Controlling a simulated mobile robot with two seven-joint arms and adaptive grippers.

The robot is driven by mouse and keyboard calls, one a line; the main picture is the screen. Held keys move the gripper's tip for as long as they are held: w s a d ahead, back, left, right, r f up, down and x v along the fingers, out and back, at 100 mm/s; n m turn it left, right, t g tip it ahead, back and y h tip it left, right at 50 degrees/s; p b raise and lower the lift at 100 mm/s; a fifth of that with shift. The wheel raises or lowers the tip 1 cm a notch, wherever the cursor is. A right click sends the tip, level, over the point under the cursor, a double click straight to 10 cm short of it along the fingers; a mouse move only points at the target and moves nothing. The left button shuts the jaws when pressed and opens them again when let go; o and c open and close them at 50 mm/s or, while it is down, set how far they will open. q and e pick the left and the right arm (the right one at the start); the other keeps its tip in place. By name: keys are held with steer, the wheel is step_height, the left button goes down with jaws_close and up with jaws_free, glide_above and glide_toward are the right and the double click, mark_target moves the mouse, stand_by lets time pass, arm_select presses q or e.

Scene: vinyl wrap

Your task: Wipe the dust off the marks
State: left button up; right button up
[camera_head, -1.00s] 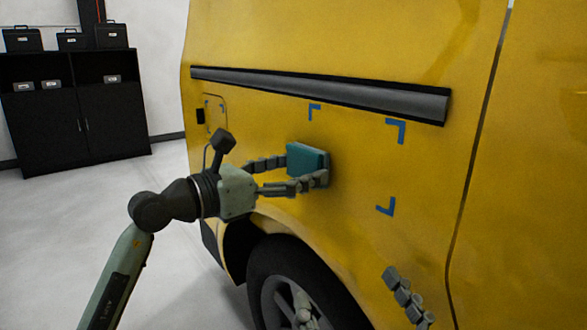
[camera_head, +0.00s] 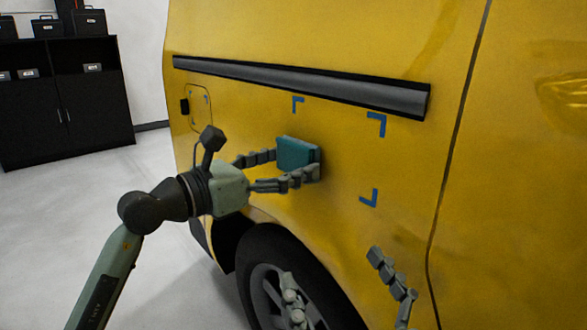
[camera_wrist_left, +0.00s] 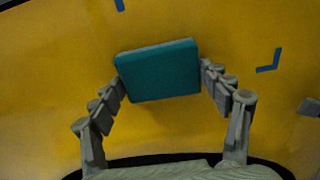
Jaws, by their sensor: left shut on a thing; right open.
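Blue corner marks are on the yellow van side: an upper left mark (camera_head: 297,103), an upper right mark (camera_head: 376,124) and a lower right mark (camera_head: 369,197). My left gripper (camera_head: 291,166) is shut on a teal block-shaped pad (camera_head: 296,153), held at the panel among the marks. The left wrist view shows the pad (camera_wrist_left: 160,72) between both fingers and a blue mark (camera_wrist_left: 269,61) to its right. Whether the pad touches the panel is unclear. My right gripper (camera_head: 331,267) is open and empty, low near the wheel. I cannot make out dust clearly.
The yellow van panel (camera_head: 330,215) fills the middle and right. A dark trim strip (camera_head: 300,82) runs above the marks. The wheel (camera_head: 285,275) is below. A black cabinet (camera_head: 65,120) stands at the far left. The grey floor at left is clear.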

arm_select(q)
steer(key=shift+w+a+f, duration=0.1)
steer(key=shift+w+a, duration=0.4)
steer(key=shift+w, duration=0.25)
steer(key=shift+a, duration=0.1)
steer(key=shift+s+a, duration=0.15)
steer(key=shift+a, duration=0.05)
steer(key=shift+b+v, duration=0.55)
steer(key=shift+v, duration=2.1)
steer(key=shift+s, duration=0.1)
steer(key=shift+b+v, duration=0.4)
steer(key=shift+v, duration=1.05)
